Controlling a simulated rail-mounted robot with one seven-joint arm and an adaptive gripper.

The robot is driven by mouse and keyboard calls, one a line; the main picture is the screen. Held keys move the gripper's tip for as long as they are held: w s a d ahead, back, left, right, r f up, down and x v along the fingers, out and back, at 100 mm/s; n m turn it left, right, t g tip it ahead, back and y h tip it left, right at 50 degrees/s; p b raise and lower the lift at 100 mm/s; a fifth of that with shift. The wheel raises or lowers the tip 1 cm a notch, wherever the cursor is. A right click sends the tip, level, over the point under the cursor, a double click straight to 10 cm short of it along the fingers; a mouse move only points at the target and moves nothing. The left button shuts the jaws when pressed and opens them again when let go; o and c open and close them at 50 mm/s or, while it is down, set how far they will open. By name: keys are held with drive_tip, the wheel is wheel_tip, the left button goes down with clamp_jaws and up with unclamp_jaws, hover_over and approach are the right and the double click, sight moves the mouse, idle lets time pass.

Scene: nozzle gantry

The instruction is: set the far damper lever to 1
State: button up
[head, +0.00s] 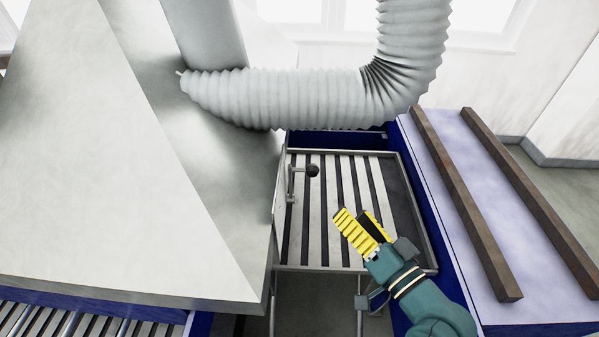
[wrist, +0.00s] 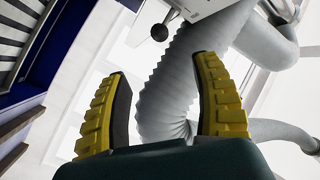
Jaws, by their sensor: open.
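A damper lever with a black ball knob (head: 313,170) sticks out from the right side of the grey hood, above the slatted table. Its knob also shows at the top of the wrist view (wrist: 160,32), beyond my fingertips. Only this one lever is in view, and I cannot read any number marks by it. My gripper (head: 352,213), with yellow ribbed fingers, is below and right of the knob in the head view, apart from it. In the wrist view the fingers (wrist: 162,82) are spread with nothing between them.
The large grey hood (head: 90,170) fills the left. A ribbed white hose (head: 300,98) crosses above the lever and bends upward. The slatted table (head: 330,255) lies below my gripper. A pale bench with two brown bars (head: 470,205) stands at the right.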

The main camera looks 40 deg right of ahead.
sight(316, 174)
drive_tip(key=p+x, duration=0.2)
drive_tip(key=x, duration=0.5)
drive_tip(key=p+x, duration=0.2)
drive_tip(key=x, duration=0.6)
drive_tip(key=shift+w+a+r, duration=0.15)
drive_tip(key=shift+w+r, duration=0.05)
drive_tip(key=shift+w, duration=0.15)
drive_tip(key=shift+w+f, duration=0.1)
drive_tip(key=shift+w, duration=0.1)
clamp_jaws()
